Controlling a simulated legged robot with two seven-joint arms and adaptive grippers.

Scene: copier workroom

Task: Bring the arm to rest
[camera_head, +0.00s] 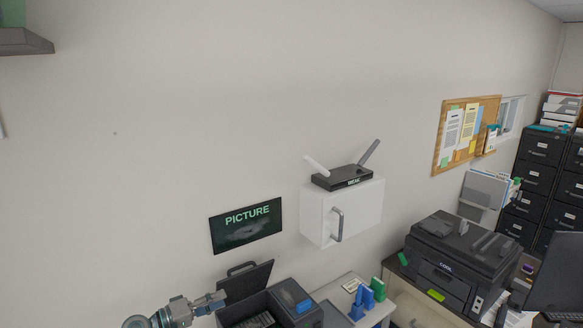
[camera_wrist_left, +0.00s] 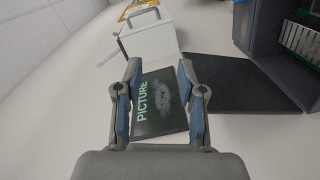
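My left gripper (camera_head: 212,301) comes in at the bottom of the head view, just left of a dark open case. In the left wrist view my left gripper (camera_wrist_left: 160,90) has its two fingers apart with nothing between them. Beyond the fingers, the dark sign reading PICTURE (camera_wrist_left: 160,102) hangs on the wall; it also shows in the head view (camera_head: 246,226), above and right of the gripper. My right gripper is in neither view.
The dark case (camera_head: 284,304) with a raised lid stands close right of my left gripper. A white wall cabinet (camera_head: 358,212) carries a black router (camera_head: 342,178). A black printer (camera_head: 460,255) stands at the right.

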